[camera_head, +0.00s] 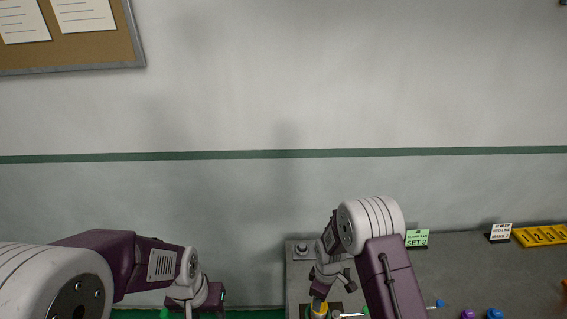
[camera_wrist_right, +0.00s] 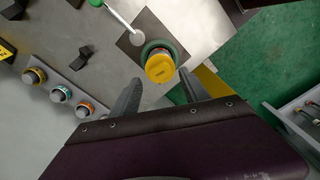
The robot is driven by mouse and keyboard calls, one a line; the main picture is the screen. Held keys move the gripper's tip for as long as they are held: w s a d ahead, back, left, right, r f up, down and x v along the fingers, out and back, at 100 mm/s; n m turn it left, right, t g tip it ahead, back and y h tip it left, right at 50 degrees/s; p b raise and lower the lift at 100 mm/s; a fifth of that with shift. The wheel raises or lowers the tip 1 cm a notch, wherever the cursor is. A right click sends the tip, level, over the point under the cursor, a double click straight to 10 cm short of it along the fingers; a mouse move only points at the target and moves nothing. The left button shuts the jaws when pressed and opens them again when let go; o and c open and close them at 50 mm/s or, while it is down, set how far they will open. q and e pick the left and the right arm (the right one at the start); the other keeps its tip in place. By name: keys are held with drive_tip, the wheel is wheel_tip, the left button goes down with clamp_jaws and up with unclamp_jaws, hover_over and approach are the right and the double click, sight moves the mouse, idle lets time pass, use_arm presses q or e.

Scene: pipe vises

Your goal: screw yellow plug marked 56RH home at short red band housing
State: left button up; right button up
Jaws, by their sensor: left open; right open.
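A yellow plug (camera_wrist_right: 160,67) stands in a round opening with a dark green rim (camera_wrist_right: 152,47) on a dark square plate in the right wrist view. The plug also shows low in the head view (camera_head: 319,308). Its marking is too small to read, and I make out no red band on the housing. My right gripper (camera_wrist_right: 160,76) is open, its two fingers apart on either side of the plug; I cannot tell whether they touch it. My left gripper (camera_head: 190,309) is at the bottom edge of the head view, open and partly cut off.
A white lever with a green ball (camera_wrist_right: 96,3) lies beside the opening. Several banded knobs (camera_wrist_right: 58,95) and black handles are on the grey bench to the left. Signs, a yellow numbered strip (camera_head: 542,235) and purple and blue pieces (camera_head: 494,314) sit to the right. Green floor lies beyond.

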drive_tip(key=shift+f+b, duration=0.95)
drive_tip(key=shift+f, duration=0.25)
drive_tip(key=shift+r, duration=0.1)
clamp_jaws()
drive_tip(key=m, duration=0.6)
drive_tip(key=shift+s, duration=0.1)
drive_tip(key=m, duration=0.4)
drive_tip(key=shift+m, duration=0.3)
drive_tip(key=m, duration=0.3)
drive_tip(key=shift+m, duration=0.4)
